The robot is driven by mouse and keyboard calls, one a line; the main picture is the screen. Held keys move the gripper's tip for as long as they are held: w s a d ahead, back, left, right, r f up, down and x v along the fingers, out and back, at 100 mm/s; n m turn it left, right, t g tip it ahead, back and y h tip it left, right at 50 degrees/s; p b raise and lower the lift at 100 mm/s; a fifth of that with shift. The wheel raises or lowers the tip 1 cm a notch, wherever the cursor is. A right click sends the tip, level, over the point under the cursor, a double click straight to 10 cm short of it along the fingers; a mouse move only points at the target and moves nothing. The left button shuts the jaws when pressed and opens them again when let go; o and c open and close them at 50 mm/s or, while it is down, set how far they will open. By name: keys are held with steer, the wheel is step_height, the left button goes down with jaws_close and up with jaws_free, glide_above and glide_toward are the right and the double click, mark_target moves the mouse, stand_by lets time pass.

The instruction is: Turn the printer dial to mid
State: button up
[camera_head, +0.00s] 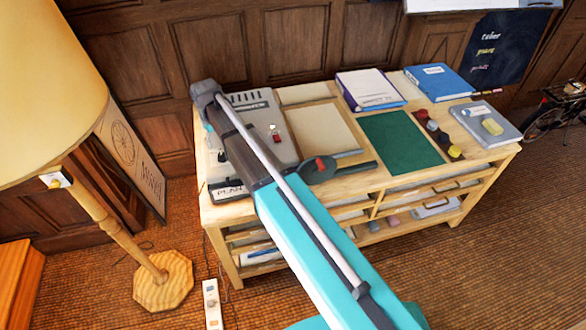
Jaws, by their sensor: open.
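The grey machine (258,112), which looks like the printer, stands at the left end of the wooden table. It has a row of slots along its back and a small red-and-white control (276,134) on its top. I cannot tell whether this control is the dial, or what setting it shows. My turquoise and grey arm crosses in front of the machine, from the lower right to a dark joint at the table's back left, and covers part of the machine. I cannot make out my gripper or its fingers.
The table (221,214) also bears a green mat (398,141), a dark round thing with a handle (318,170), a blue binder (438,82) and a grey book (487,124). A lamp (117,225) stands at left; a white power strip (211,303) lies on the floor.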

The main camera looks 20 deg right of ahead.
mark_target(221, 154)
steer(key=shift+r+p, duration=3.35)
steer(key=shift+r, duration=0.3)
steer(key=s+d+f+m+b, duration=0.2)
steer(key=s+d+f+b, duration=0.1)
steer(key=s+d, duration=0.7)
steer(key=s+d+f+m+b, duration=0.3)
steer(key=s+d+f+b, duration=0.1)
steer(key=s+d, duration=0.6)
steer(key=shift+s, duration=0.65)
steer(key=shift+s+d, duration=0.1)
steer(key=shift+d, duration=0.05)
steer(key=shift+s+d, duration=0.3)
steer(key=shift+s, duration=0.2)
